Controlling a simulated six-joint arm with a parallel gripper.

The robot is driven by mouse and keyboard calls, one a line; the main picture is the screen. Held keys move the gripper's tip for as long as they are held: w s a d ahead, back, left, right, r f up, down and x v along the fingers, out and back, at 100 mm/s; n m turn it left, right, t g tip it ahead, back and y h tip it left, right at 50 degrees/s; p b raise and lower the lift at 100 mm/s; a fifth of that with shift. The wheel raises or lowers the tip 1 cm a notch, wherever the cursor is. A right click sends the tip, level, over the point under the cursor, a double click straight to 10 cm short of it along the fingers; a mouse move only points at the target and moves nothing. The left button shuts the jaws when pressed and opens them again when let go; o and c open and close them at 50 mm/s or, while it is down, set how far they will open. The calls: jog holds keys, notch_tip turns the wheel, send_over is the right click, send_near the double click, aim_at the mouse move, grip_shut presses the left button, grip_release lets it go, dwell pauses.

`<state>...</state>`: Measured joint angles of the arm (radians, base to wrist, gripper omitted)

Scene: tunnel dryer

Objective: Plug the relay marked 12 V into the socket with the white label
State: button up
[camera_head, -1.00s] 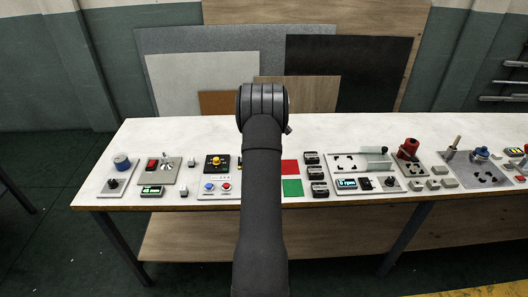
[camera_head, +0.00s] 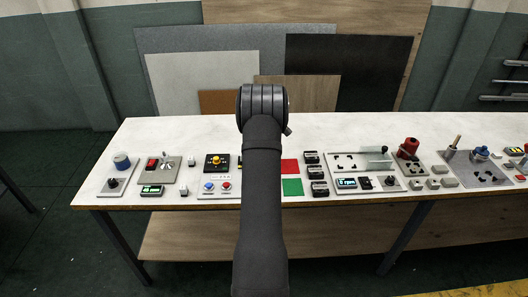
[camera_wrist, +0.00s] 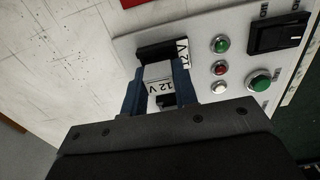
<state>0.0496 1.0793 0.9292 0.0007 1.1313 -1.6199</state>
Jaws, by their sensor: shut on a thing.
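I cannot pick out the white-label socket with certainty. In the head view my arm hides the gripper and the relay.
Beside the fingers is a light panel (camera_wrist: 200,27) with green, red and white lamps, a green button (camera_wrist: 259,82) and a black rocker switch (camera_wrist: 278,36). In the head view, black labelled blocks (camera_head: 315,172) stand right of red and green squares. Bare bench (camera_wrist: 60,60) lies left of the gripper.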

jog(key=shift+f, duration=0.35)
jog(key=o, duration=1)
jog(key=shift+f, duration=0.1)
notch_tip(320, 180, up, 18)
jog(key=shift+f, duration=0.25)
jog(key=shift+f, duration=0.1)
notch_tip(320, 180, down, 17)
jog(key=shift+f, duration=0.2)
jog(key=shift+r, duration=0.25)
jog(key=shift+r, duration=0.1)
